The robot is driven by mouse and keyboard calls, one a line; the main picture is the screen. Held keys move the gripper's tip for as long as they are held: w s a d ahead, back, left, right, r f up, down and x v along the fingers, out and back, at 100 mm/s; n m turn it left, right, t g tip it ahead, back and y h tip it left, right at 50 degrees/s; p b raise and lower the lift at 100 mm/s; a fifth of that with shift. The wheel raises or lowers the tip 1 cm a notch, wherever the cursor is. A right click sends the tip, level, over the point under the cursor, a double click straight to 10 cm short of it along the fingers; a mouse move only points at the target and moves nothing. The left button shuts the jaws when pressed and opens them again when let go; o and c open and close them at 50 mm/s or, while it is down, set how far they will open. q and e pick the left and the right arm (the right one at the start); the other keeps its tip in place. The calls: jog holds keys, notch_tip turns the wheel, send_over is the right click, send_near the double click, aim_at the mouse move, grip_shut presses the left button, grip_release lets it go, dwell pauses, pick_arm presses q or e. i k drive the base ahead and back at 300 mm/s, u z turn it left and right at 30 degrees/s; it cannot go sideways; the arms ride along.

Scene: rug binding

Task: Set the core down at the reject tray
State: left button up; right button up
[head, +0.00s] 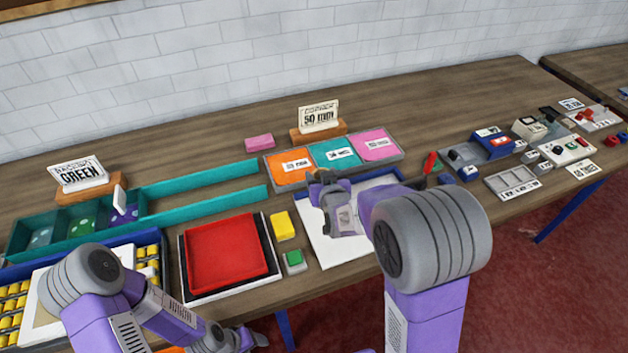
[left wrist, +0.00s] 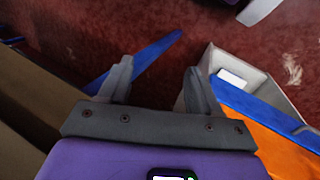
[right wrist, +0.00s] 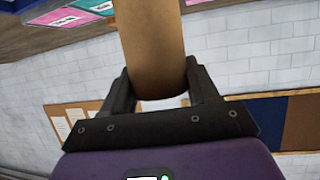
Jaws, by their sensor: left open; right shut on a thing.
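The core is a brown cardboard tube (right wrist: 152,45) in the right wrist view. My right gripper (right wrist: 163,88) is shut on it near one end, and its far end runs out of the picture. In the head view my right gripper (head: 320,177) is above the white-lined tray (head: 322,247), and the core is not distinguishable there. A red tray (head: 228,250) lies to its left, empty, with no readable label; I cannot confirm it is the reject tray. My left gripper (left wrist: 158,85) is open and empty, low by the table's front edge.
Yellow (head: 283,225) and green (head: 294,260) blocks stand between the red and white-lined trays. Coloured bins (head: 338,154) and a sign (head: 318,117) stand behind. Green compartments (head: 40,236) are at left. Small devices (head: 495,143) crowd the right.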

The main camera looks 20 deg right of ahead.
aim_at(225, 253)
jog(key=u, duration=1.55)
jog(key=k, duration=0.7)
jog(key=z, duration=0.25)
